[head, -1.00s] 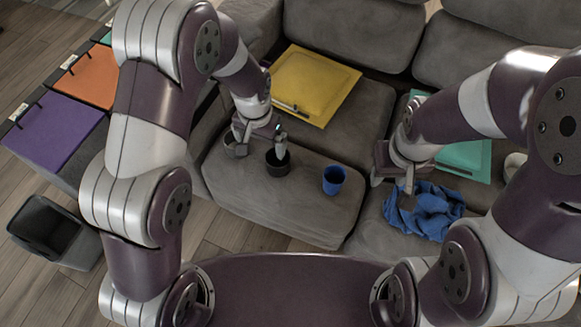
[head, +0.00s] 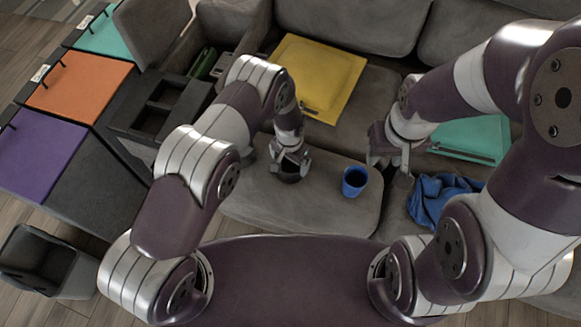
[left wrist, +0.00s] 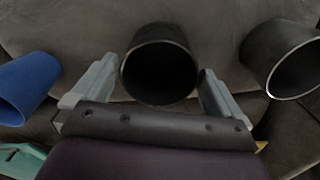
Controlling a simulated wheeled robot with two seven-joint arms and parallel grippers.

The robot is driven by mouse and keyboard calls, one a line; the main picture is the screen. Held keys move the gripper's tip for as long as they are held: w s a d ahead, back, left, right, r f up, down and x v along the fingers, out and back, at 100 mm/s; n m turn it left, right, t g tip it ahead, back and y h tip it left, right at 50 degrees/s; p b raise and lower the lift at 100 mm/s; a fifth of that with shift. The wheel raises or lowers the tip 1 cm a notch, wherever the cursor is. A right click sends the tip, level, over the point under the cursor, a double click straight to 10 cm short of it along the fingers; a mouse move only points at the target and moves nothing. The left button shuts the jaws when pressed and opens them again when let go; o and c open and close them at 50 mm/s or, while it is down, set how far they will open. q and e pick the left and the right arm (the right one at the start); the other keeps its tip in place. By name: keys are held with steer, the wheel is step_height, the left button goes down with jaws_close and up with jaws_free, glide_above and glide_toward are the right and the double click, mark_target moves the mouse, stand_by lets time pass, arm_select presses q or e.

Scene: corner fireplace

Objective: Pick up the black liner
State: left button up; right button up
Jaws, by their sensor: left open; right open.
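The black liner (head: 290,175), an open-topped cup shape, stands on the front left sofa cushion. In the left wrist view the liner (left wrist: 158,72) sits between the two spread fingers of my left gripper (left wrist: 158,82), with a gap on each side. In the head view my left gripper (head: 290,158) is open over the liner and partly hides it. My right gripper (head: 388,165) is open and empty, above the sofa to the right of the blue cup (head: 354,182).
A dark pot with a silvery rim (left wrist: 288,62) stands close beside the liner. The blue cup also shows in the left wrist view (left wrist: 25,88). A crumpled blue cloth (head: 437,198) lies at right, and a yellow folder (head: 318,75) lies behind. A grey bin (head: 45,262) is on the floor.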

arm_select(q)
steer(key=c, duration=1.1)
steer(key=shift+r, duration=0.15)
